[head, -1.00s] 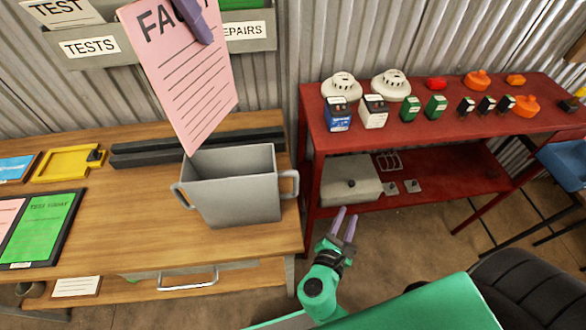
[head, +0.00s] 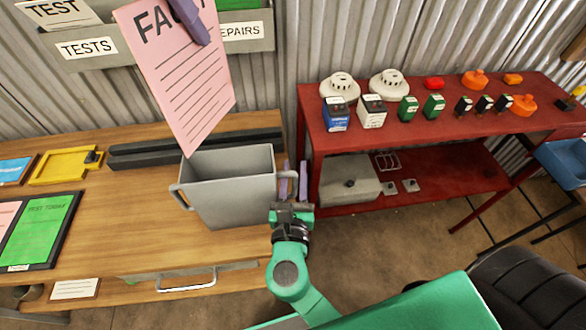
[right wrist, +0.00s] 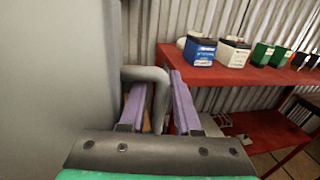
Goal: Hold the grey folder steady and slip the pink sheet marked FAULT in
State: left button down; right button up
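The pink sheet (head: 185,85) hangs upright and slightly tilted, its lowest corner just above the back left rim of the grey folder. Its heading reads "FA", the rest covered by my left gripper (head: 190,18), which is shut on its top edge. The grey folder (head: 228,195) is an open-topped holder with a handle on each side, standing on the wooden bench; its inside looks empty. My right gripper (head: 293,182) is open at its right handle. In the right wrist view the fingers (right wrist: 160,105) stand either side of the handle (right wrist: 148,74), with small gaps.
A wall rack (head: 150,42) labelled TESTS and REPAIRS is behind the sheet. A dark bar (head: 150,155), yellow tray (head: 68,165) and framed green sheet (head: 45,225) are on the bench (head: 125,225). A red shelf (head: 400,150) with detectors and batteries stands to the right.

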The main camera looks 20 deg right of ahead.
jog(key=shift+x, duration=0.75)
grip_shut()
jog(key=shift+s+f, duration=0.1)
dwell(1.0)
